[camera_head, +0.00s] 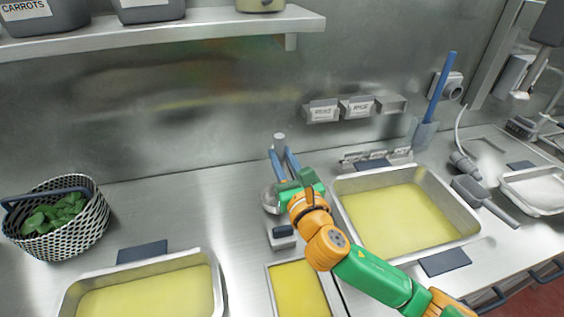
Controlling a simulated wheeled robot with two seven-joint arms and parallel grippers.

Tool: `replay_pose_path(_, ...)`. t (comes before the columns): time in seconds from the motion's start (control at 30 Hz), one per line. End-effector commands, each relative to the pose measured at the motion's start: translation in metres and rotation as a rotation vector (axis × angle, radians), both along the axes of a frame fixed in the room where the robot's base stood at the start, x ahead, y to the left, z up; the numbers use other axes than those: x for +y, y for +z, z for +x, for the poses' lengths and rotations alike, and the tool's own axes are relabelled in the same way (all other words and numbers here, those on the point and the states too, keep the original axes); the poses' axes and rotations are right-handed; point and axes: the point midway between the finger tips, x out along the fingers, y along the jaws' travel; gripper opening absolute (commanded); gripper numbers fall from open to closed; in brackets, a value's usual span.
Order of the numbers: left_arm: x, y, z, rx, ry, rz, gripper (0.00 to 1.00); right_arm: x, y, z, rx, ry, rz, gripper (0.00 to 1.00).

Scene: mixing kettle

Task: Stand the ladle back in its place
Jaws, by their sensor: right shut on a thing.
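My right gripper (283,153) reaches in from the lower right over the counter and is shut on the ladle. The ladle's round metal bowl (269,198) shows just left of the gripper. A pale grey piece (280,140), which looks like the handle's end, shows at the fingertips; the rest of the handle is hidden by the gripper. I cannot tell whether the bowl touches the counter. A blue holder (424,134) with a long blue handle (441,85) standing in it is on the back wall at right. My left gripper is not in view.
Trays of yellow liquid stand at front left (150,295), front middle (300,288) and right (400,212). A small grey block (283,238) is below the gripper. A basket of greens (58,218) is at left. A shelf (170,33) hangs above. The counter's back left is clear.

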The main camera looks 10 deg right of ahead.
Motion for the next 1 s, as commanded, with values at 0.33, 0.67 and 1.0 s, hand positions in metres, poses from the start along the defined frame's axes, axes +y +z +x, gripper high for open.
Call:
replay_pose_path(0.33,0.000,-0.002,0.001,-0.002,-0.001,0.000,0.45,0.000,-0.007,0.000,-0.002,0.000,-0.001,0.00)
replay_pose_path(0.67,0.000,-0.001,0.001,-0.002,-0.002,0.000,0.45,0.000,-0.006,0.000,-0.002,0.000,-0.001,0.56)
replay_pose_path(1.0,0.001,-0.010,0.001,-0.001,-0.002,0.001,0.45,-0.002,-0.010,-0.049,0.000,0.004,-0.001,0.56)
